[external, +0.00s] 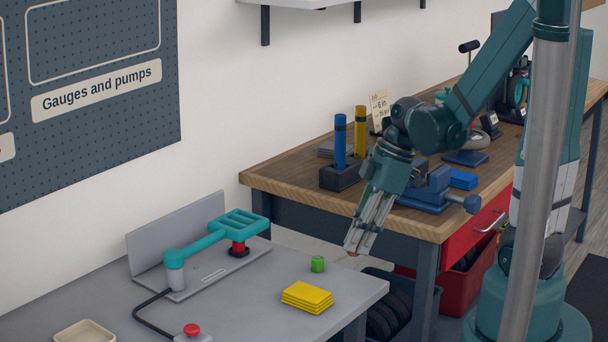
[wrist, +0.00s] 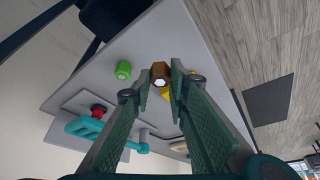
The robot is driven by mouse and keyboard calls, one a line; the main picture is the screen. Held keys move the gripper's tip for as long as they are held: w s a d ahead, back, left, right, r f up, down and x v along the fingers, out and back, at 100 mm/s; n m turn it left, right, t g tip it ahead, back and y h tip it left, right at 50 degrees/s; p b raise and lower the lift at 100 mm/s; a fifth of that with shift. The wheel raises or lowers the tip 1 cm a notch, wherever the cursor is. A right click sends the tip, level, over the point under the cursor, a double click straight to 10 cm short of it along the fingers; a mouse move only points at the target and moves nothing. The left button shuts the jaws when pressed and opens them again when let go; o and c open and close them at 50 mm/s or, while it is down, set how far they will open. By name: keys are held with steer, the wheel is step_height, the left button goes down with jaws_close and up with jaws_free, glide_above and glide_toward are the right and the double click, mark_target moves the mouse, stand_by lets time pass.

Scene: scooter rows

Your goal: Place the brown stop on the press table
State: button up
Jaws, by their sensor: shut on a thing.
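The brown stop (wrist: 159,74) is a small hexagonal piece with a pale hole in its end, held between my gripper's fingertips in the wrist view. In the external view my gripper (external: 353,252) is shut on it, and only a bit of brown (external: 353,253) shows at the tips. The teal-handled press (external: 205,250) stands on this table at the back left.
A green stop (external: 317,264) and a stack of yellow plates (external: 307,297) are on the press table. A red button (external: 192,330) and a cream tray (external: 85,333) are at the front left. The wooden workbench (external: 285,175) with a blue vise (external: 430,190) is behind. A red bin (external: 463,290) is below.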

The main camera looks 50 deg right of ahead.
steer(key=shift+f+b, duration=0.4)
steer(key=shift+f, duration=1.2)
steer(key=shift+f+b, duration=0.75)
steer(key=shift+f, duration=1.3)
steer(key=shift+f, duration=0.2)
steer(key=o, duration=0.7)
steer(key=shift+o, duration=0.2)
steer(key=shift+r, duration=0.15)
steer(key=p+v, duration=0.3)
steer(key=v, duration=0.9)
steer(key=shift+p, duration=0.4)
